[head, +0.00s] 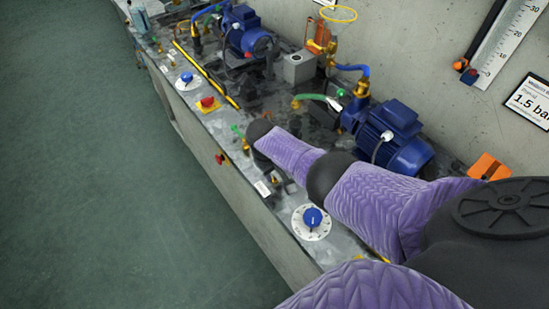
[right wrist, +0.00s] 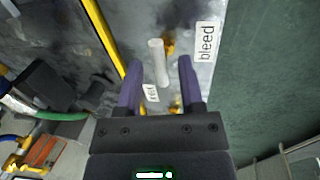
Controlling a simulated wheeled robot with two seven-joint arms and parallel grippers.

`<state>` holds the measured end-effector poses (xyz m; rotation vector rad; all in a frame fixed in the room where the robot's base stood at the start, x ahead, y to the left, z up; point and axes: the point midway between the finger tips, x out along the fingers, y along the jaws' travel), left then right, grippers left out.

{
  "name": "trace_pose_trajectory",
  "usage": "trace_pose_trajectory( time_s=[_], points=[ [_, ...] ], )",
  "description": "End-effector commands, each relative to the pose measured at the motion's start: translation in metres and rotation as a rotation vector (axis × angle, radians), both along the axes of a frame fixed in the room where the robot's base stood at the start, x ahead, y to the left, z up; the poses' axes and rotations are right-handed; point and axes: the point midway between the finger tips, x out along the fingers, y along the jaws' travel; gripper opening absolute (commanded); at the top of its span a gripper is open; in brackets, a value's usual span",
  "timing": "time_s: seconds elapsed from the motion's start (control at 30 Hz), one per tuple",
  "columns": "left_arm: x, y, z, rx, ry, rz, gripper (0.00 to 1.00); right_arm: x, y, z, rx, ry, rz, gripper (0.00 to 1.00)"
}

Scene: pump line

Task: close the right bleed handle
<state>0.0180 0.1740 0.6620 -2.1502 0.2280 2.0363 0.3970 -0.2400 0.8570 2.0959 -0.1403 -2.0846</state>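In the right wrist view a pale grey bar-shaped handle (right wrist: 158,58) stands by a brass fitting (right wrist: 168,43), near a white label reading "bleed" (right wrist: 206,41). My right gripper (right wrist: 160,64) is open, its two purple fingers on either side of the handle's near end. The fingers look apart from it; their depth relative to it is hard to tell. In the head view my right arm reaches left over the bench, and its fingers are hidden there. My left gripper is in neither view.
A yellow rail (right wrist: 104,38) runs left of the handle. Another small white label (right wrist: 151,92) shows between the fingers. On the bench are a blue pump motor (head: 392,135), a blue dial (head: 312,218) and a red button (head: 207,102). The green floor (head: 90,200) is clear.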

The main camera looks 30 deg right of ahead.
Motion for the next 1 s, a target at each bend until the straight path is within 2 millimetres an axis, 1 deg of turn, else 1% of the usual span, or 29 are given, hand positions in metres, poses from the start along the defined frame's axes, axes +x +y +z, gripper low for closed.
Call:
trace_pose_trajectory(
  time_s=[0.27,0.37,0.53,0.6,0.7,0.8,1.0],
  points=[
    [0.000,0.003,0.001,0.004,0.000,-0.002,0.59,0.000,0.000,0.001,0.000,-0.001,0.001,0.54],
    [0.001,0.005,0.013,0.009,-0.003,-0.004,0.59,0.000,0.002,0.016,0.000,-0.002,0.001,0.54],
    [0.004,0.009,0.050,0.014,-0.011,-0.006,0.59,0.000,0.011,0.064,0.000,-0.005,0.002,0.54],
    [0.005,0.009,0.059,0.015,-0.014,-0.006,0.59,0.000,0.014,0.079,0.000,-0.004,0.003,0.54],
    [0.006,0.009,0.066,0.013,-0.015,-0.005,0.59,-0.001,0.017,0.093,0.000,-0.003,0.003,0.54],
    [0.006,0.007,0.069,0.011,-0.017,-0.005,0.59,-0.001,0.019,0.098,0.000,-0.001,0.001,0.54],
    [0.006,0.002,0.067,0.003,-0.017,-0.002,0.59,-0.001,0.019,0.097,0.000,0.000,0.001,0.54]
  ],
)
